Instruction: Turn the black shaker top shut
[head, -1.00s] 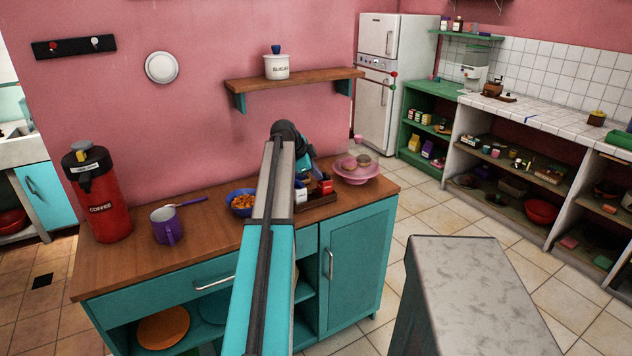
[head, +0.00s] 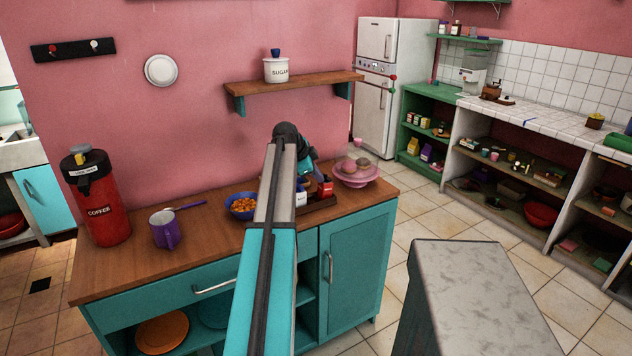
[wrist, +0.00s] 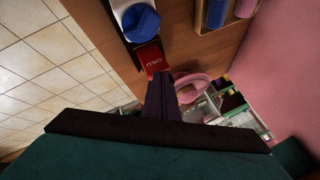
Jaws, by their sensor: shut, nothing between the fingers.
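A red shaker (head: 325,189) stands in a dark wooden tray on the counter, beside a white shaker (head: 300,197). In the wrist view the red shaker (wrist: 150,57) shows its lettered side, and a blue knob (wrist: 140,22) sits on the white one. The black top is too small to make out in the head view and is not clear in the wrist view, where my fingers may cover it. My gripper (wrist: 160,82) is shut and empty, its tips at the red shaker's near edge; I cannot tell whether they touch. My arm hides part of the tray in the head view.
A pink bowl (head: 357,177) with round items stands right of the tray. A blue bowl (head: 242,205) of orange food, a purple mug (head: 164,230) and a red coffee flask (head: 103,205) stand to the left. A shelf (head: 290,83) with a sugar jar hangs above.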

